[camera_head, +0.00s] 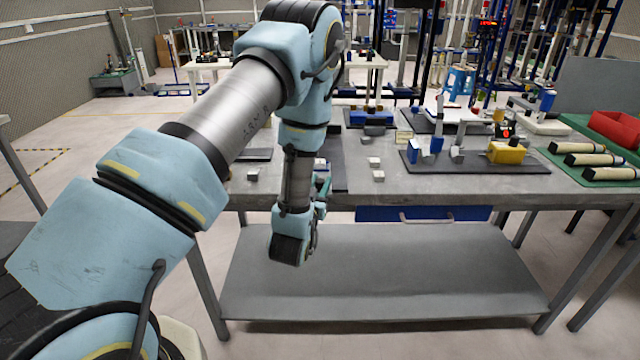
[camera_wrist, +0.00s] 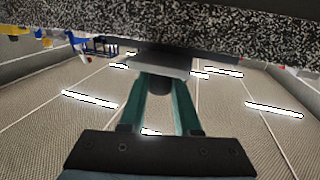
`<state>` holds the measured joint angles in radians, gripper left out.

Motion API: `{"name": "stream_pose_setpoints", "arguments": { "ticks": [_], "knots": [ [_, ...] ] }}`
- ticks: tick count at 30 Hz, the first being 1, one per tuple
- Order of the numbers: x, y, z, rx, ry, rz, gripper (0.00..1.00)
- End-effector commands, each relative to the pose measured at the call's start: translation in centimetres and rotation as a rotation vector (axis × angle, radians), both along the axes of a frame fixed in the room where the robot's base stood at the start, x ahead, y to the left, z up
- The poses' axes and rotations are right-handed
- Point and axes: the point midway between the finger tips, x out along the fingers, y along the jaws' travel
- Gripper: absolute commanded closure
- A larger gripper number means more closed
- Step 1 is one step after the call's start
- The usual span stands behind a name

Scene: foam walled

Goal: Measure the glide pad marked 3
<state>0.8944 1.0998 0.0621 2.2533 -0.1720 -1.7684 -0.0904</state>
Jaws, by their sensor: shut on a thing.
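My gripper (camera_head: 321,187) is at the table's front edge, partly hidden by my wrist. In the wrist view its two teal fingers (camera_wrist: 161,86) are shut on a glide pad (camera_wrist: 160,68), seen as a pale grey plate with a dark round stem between the fingers. I cannot read a number on it. A dark flat edge and a speckled surface (camera_wrist: 160,25) lie just above it; I cannot tell whether the pad touches them. Small grey blocks, perhaps other pads, stand on the table (camera_head: 253,174) left of my gripper and right of it (camera_head: 378,175); marks are unreadable.
The grey table (camera_head: 450,188) has a blue drawer (camera_head: 424,213) below and a lower shelf (camera_head: 380,275). A dark board with fixtures and a yellow block (camera_head: 507,153) lies right of centre. Several cylinders (camera_head: 590,160) lie on a green mat, near a red bin (camera_head: 615,130).

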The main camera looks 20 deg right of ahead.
Motion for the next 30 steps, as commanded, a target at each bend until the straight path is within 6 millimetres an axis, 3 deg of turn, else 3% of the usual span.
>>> {"name": "stream_pose_setpoints", "arguments": {
  "ticks": [12, 23, 24, 30],
  "knots": [
    [7.4, -3.4, -0.3, -0.004, -0.003, 0.001, 1.0],
    [8.0, -3.7, 0.0, 0.001, 0.001, -0.001, 1.0],
    [8.0, -3.7, 0.0, 0.001, 0.001, -0.001, 0.68],
    [8.0, -3.7, 0.0, 0.0, 0.0, -0.001, 0.45]
  ]
}}
